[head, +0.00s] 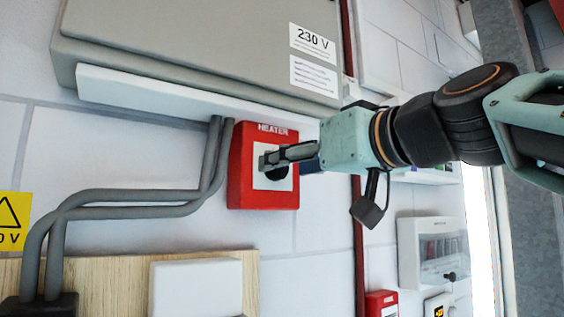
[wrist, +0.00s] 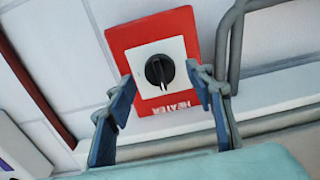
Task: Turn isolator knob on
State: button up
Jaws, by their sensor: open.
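The isolator is a red box (head: 240,185) labelled HEATER on the white wall, with a white square plate. Its black knob (wrist: 159,71) sits in the middle of the plate in the wrist view, with its bar close to upright in that picture. My gripper (head: 275,157) is in front of the box in the head view and partly hides the knob. In the wrist view my gripper (wrist: 163,87) is open, with one finger on each side of the knob. I see a gap between each finger and the knob. No on or off marks are readable.
A grey cabinet (head: 190,45) marked 230 V is above the box. Grey conduits (head: 130,197) run beside it at the left. A dark red pipe (head: 357,230) runs down the wall at the right. A clear-covered unit (head: 432,250) is at lower right.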

jog(key=shift+x, duration=0.95)
jog(key=shift+c, duration=0.5)
jog(key=c, duration=1.1)
jog(key=shift+m, duration=8.7)
